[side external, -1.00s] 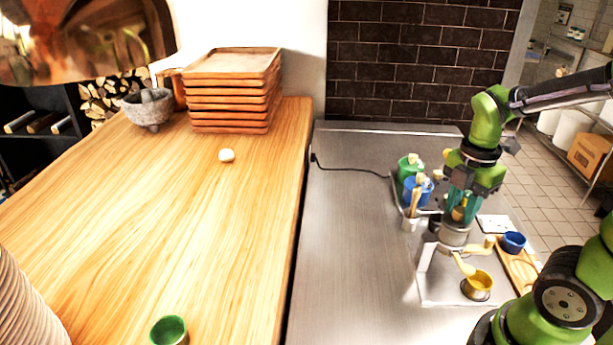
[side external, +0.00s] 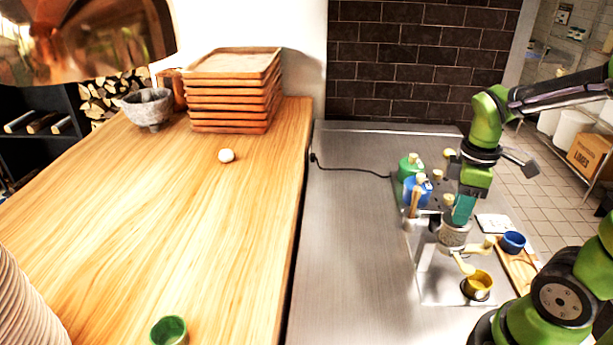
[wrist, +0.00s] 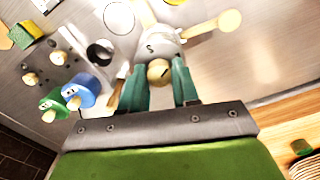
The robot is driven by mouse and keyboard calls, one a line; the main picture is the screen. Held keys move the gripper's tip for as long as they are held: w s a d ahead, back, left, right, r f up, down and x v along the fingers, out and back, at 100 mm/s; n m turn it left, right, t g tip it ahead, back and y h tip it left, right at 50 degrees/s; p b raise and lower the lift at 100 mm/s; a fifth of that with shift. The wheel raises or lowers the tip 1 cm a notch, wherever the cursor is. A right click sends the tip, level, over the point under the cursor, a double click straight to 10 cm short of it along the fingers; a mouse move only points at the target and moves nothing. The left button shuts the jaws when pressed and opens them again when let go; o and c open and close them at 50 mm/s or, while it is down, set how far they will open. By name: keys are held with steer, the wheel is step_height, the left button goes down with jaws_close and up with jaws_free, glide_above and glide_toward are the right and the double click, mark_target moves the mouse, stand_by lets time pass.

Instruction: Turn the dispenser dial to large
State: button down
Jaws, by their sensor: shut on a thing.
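The dispenser (side external: 454,235) is a grey cylinder on a stand, with pale wooden arms at its side. Its dial (wrist: 158,70) is a small round wooden knob with a dark mark, and a letter S shows on the grey top beside it. My gripper (side external: 463,210) points down onto the top of the dispenser. In the wrist view the teal fingers of my gripper (wrist: 160,84) stand on both sides of the dial, shut on it. The fingers hide most of the dial in the side view. Other size letters cannot be made out.
A yellow cup (side external: 478,286) stands below the dispenser. Green (side external: 409,168) and blue (side external: 416,192) containers stand close behind it. A blue cup (side external: 512,243) sits on a wooden board to the right. The steel counter (side external: 350,230) is clear to the left.

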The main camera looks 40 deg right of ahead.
steer(key=m, duration=0.4)
steer(key=shift+m, duration=0.4)
stand_by(0.4)
steer(key=c, duration=0.8)
jaws_free()
step_height(320, 180, up, 17)
steer(key=shift+f, duration=0.1)
